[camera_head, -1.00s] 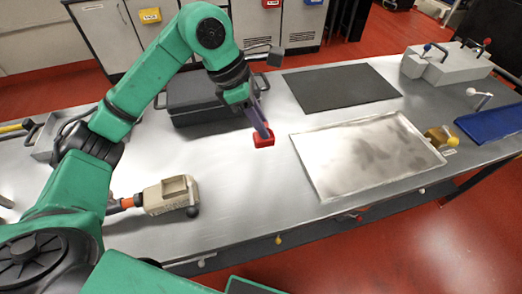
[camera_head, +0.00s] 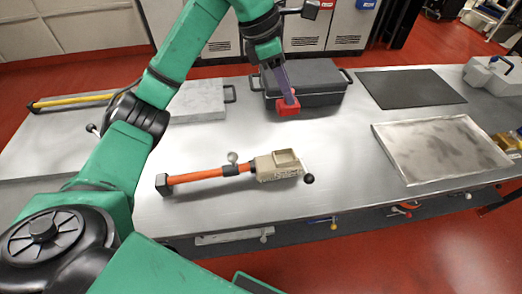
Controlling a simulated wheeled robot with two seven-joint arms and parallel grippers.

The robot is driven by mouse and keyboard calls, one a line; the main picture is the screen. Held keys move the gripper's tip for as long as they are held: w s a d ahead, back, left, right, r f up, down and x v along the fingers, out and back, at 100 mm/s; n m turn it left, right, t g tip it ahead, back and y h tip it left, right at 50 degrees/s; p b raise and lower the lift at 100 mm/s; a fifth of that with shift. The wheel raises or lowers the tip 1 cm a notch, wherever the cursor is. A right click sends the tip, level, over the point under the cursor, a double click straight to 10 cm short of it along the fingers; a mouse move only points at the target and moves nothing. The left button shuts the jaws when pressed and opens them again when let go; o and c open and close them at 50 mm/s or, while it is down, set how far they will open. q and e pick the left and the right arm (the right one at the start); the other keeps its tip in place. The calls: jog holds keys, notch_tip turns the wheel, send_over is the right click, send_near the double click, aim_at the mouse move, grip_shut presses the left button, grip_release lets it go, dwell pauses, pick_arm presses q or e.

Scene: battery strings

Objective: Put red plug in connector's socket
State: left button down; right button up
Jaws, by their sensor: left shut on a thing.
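The red plug (camera_head: 288,108) is held in my left gripper (camera_head: 285,92), which is shut on it. The plug hangs at the front of a dark grey case, above or near the table top; the exact height is hard to tell. The connector (camera_head: 277,166) is a beige block with an open rectangular socket (camera_head: 286,157) on its upper face. It lies on the table nearer to me, below the plug in the picture. An orange handle (camera_head: 208,174) runs left from it. The gripper and plug are apart from the connector. My right gripper is not in view.
The dark grey case (camera_head: 318,82) with handles stands behind the plug. A grey box (camera_head: 197,103) and a yellow-handled tool (camera_head: 75,101) lie at the left. A metal tray (camera_head: 440,178) and black mat (camera_head: 410,88) lie at the right. The table (camera_head: 335,150) is clear between connector and tray.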

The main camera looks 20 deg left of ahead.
pick_arm(q)
jog(key=f+p, duration=0.1)
jog(key=f, duration=0.5)
jog(key=f+p, duration=0.1)
jog(key=f, duration=0.6)
jog(key=w+d+f, duration=0.1)
jog(key=f, duration=0.5)
jog(key=shift+f+p, duration=0.2)
jog(key=shift+p, duration=0.2)
jog(key=shift+s+f+b, duration=0.1)
jog(key=shift+f+b, duration=0.1)
jog(key=shift+b, duration=0.1)
jog(key=c, duration=0.8)
grip_release()
jog(key=shift+r, duration=0.1)
jog(key=shift+o, duration=0.5)
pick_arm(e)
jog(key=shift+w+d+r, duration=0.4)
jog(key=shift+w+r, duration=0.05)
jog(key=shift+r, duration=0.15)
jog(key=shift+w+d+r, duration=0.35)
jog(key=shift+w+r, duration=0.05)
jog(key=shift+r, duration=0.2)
pick_arm(q)
jog(key=shift+r, duration=0.1)
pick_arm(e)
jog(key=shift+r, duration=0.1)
